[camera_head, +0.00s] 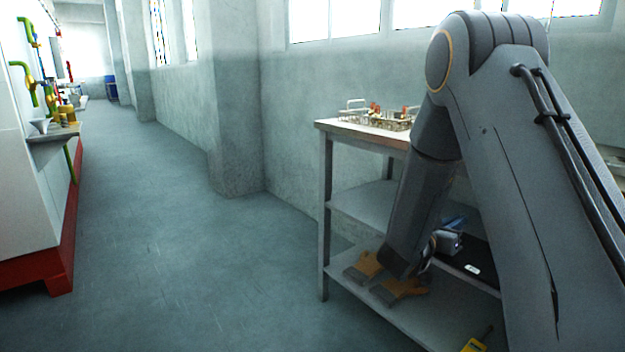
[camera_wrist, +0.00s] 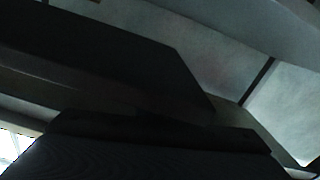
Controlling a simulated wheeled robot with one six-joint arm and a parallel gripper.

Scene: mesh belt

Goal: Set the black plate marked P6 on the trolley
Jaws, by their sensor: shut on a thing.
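The black plate (camera_head: 480,259) shows in the head view at the lower right, partly behind my arm. It carries a small white label, too small to read. My gripper (camera_head: 450,243) is at the plate's left end, shut on it. My arm hides much of the plate, and I cannot tell whether it touches a shelf. The wrist view is very dark, with large dark shapes filling much of it. I cannot make out the fingertips there. No trolley can be told for sure; a shelved metal stand (camera_head: 325,225) is beside the plate.
A wire basket with small items (camera_head: 378,117) stands on the stand's top. Orange-brown gloves (camera_head: 401,289) and a yellow tool (camera_head: 476,345) are on its low shelf. A blue item (camera_head: 455,222) lies further back. The floor (camera_head: 170,230) to the left is clear.

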